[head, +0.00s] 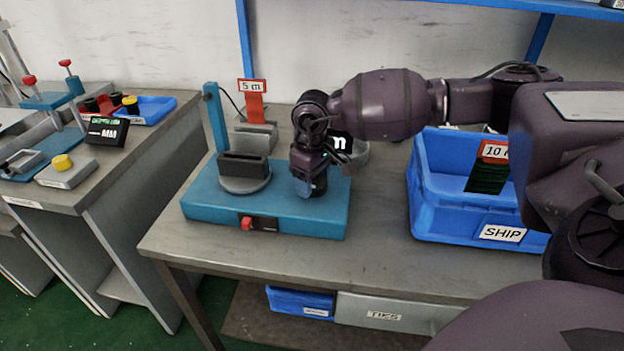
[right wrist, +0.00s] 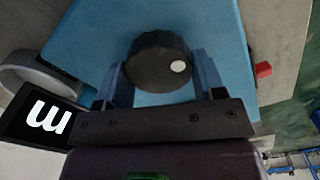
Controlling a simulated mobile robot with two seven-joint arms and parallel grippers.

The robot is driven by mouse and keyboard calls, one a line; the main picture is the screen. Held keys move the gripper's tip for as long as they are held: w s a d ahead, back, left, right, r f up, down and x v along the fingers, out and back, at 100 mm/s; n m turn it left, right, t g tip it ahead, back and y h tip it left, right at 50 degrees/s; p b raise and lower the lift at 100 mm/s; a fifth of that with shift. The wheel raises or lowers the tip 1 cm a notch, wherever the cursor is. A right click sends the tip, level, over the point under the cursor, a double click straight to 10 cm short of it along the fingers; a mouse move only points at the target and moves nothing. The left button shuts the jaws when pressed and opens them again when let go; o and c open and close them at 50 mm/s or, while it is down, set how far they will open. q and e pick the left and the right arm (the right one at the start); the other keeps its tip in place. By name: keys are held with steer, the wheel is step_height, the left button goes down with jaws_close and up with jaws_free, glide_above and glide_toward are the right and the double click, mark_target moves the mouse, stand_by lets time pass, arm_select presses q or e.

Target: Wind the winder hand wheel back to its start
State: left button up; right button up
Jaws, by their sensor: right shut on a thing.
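The winder is a blue base (head: 290,222) on the grey table, with an upright blue post and a dark block on a round grey disc (head: 243,184) at its left. My right gripper (head: 312,183) points down over the right part of the base. In the right wrist view the hand wheel (right wrist: 150,68) is a black round knob with a white dot near its right edge. The blue fingers of my right gripper (right wrist: 163,75) are shut on it, one on each side. In the head view the gripper hides the wheel. My left gripper is out of view.
A red switch (head: 247,223) sits on the base front. A dark display (head: 341,143) stands behind the gripper, partly covered. A red "5 m" sign (head: 252,87) stands behind the winder. A blue SHIP bin (head: 432,215) stands to the right, with bare table between.

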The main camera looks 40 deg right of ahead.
mark_target(313, 180)
steer(key=o, duration=0.9)
steer(key=shift+o, duration=0.2)
step_height(313, 180, up, 9)
steer(key=shift+r+p, duration=0.1)
steer(key=shift+p, duration=0.5)
steer(key=shift+r, duration=0.8)
